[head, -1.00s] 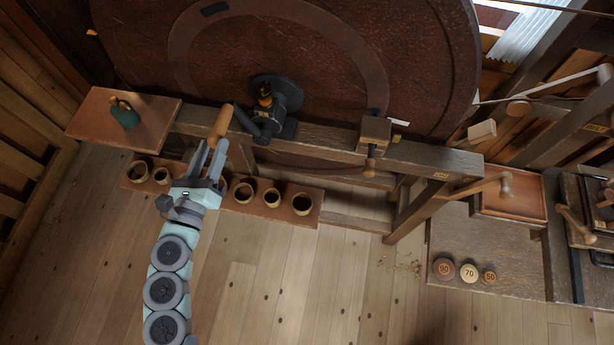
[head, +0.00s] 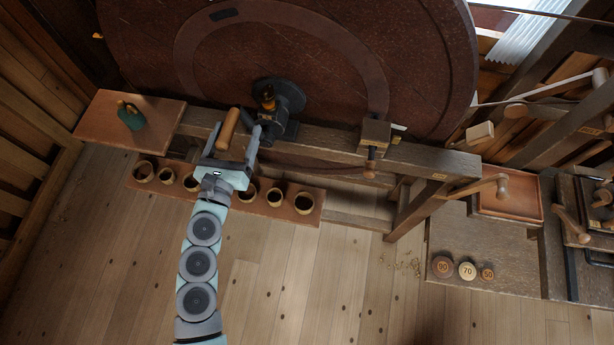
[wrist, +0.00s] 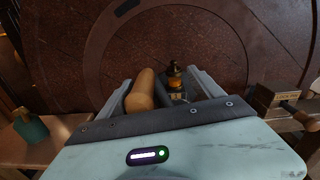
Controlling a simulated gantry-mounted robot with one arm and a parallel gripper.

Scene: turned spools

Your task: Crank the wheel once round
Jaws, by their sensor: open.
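The large dark brown wheel (head: 420,60) fills the back of the head view; its face also fills the top of the wrist view (wrist: 215,50). A black hub (head: 287,98) sits at its middle, low in the picture. The wooden crank handle (head: 228,128) stands out to the left of the hub. My gripper (head: 235,138) is open, with a finger on each side of the handle. In the wrist view the handle (wrist: 143,92) lies between the fingers, nearer the left one, with a wide gap to the right finger. Contact cannot be told.
A wooden beam (head: 330,143) runs below the hub, with a clamp-like block (head: 375,133) to the right. A green can (head: 130,116) stands on the left shelf (head: 95,125). Several small pots stand on a low board (head: 230,198). Numbered discs (head: 467,270) lie at lower right.

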